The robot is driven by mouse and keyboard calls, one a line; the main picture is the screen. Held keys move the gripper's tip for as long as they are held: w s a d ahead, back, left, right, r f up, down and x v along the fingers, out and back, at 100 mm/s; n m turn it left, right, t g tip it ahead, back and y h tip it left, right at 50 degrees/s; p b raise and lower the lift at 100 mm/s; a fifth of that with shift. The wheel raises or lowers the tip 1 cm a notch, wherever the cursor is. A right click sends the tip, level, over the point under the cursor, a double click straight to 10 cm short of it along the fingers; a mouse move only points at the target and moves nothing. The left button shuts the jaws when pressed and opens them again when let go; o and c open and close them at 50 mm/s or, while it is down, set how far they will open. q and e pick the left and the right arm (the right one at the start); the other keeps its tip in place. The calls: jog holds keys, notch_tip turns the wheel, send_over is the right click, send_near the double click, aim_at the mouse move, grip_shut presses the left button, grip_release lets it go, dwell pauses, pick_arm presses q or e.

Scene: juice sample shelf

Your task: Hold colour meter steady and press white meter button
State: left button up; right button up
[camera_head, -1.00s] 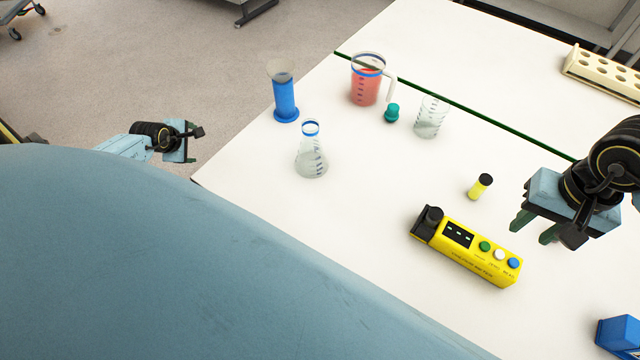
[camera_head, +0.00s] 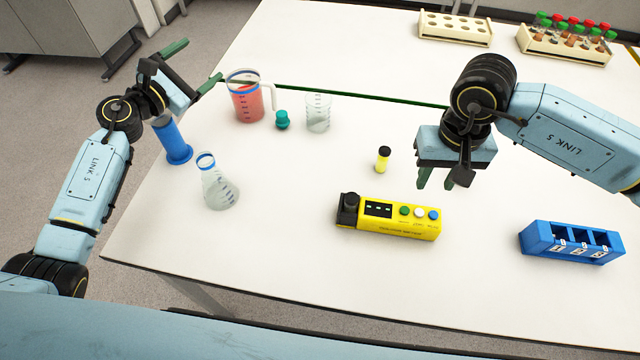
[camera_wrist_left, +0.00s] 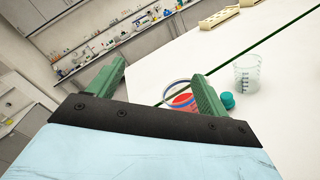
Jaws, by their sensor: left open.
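The yellow colour meter (camera_head: 388,218) lies on the white table, with a black round part at its left end, a dark display and a row of three buttons: green, white and blue. The white meter button (camera_head: 419,212) is the middle one. My left gripper (camera_head: 198,66) is open and empty at the table's left side, near the jug and far from the meter; its green fingers (camera_wrist_left: 160,85) show apart in the left wrist view. My right gripper (camera_head: 433,180) hangs above the table, just behind the meter's button end, its green fingers apart with nothing seen between them.
A jug of red liquid (camera_head: 247,103), a blue-based cylinder (camera_head: 174,142), a flask (camera_head: 218,188), a beaker (camera_head: 317,113) and a teal stopper (camera_head: 282,120) stand at left. A yellow vial (camera_head: 382,160) stands behind the meter. A blue rack (camera_head: 571,243) is at right. Table in front is clear.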

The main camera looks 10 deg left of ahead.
pick_arm(q)
jog(key=s+d+r+m+g+h, duration=0.25)
jog(key=d+h, duration=0.25)
jog(key=d, duration=0.5)
jog(key=s+d+r+m+g+h, duration=0.1)
jog(key=s+d+m+g+h, duration=0.2)
jog(key=d, duration=0.7)
jog(key=s+d+r+m+g+h, duration=0.2)
jog(key=d+m+g+h, duration=0.15)
jog(key=d+h, duration=0.45)
jog(key=n+g+y, duration=0.2)
jog(key=g+y, duration=0.6)
jog(key=y, duration=0.1)
send_near(360, 211)
jog(key=d+f, duration=0.1)
jog(key=w+d+f, duration=0.1)
jog(key=shift+d+f, duration=0.25)
jog(key=shift+d, duration=0.15)
jog(key=shift+d+f+n, duration=0.2)
jog(key=shift+f+n, duration=0.1)
jog(key=shift+x, duration=3.35)
jog(key=shift+f, duration=0.1)
